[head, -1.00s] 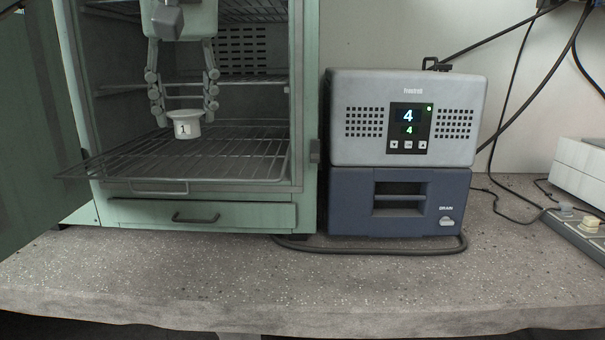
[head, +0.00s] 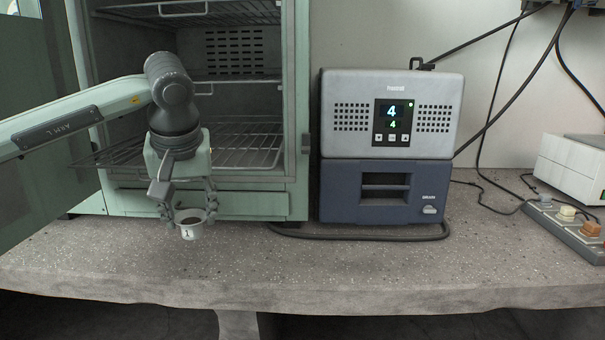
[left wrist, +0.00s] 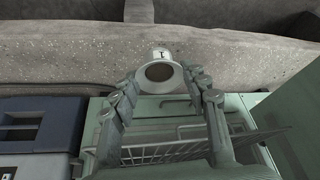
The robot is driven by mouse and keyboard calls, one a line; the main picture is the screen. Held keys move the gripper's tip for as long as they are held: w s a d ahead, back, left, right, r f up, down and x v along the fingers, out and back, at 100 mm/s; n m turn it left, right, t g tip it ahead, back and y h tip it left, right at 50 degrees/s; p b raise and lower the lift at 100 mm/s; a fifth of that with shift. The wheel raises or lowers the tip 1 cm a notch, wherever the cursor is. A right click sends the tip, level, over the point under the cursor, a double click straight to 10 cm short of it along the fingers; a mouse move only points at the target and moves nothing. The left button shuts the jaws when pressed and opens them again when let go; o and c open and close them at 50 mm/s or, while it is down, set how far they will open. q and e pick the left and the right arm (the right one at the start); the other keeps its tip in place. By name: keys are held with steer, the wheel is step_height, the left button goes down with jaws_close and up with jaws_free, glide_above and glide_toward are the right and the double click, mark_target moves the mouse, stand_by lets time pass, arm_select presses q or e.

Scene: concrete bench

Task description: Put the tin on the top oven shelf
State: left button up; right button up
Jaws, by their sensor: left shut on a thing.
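The tin (head: 191,231) is a small white cup with a flared rim, a dark inside and a "1" label. My left gripper (head: 190,219) is shut on it and holds it upright in front of the oven. In the left wrist view the tin (left wrist: 160,54) sits between the fingertips (left wrist: 160,80). The green oven (head: 296,120) stands open. Its top shelf (head: 240,12) is a wire rack near the upper picture edge. A middle rack (head: 262,78) is bare. The lower rack (head: 255,150) is pulled out toward me and is empty where it shows. My right gripper is not in view.
The oven door (head: 30,150) is swung open at the left. A grey and blue device (head: 388,115) with a lit display stands right of the oven, with a cable on the bench (head: 400,275). A power strip (head: 570,225) lies at the right. The front bench is clear.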

arm_select(q)
steer(key=s+f+m+h, duration=0.1)
steer(key=s+f, duration=0.4)
steer(key=f, duration=0.4)
steer(key=s+f+m, duration=0.2)
steer(key=s+f, duration=0.2)
steer(key=f, duration=0.5)
steer(key=shift+s+d+h, duration=0.25)
steer(key=shift+s+h, duration=0.1)
steer(key=shift+h, duration=0.05)
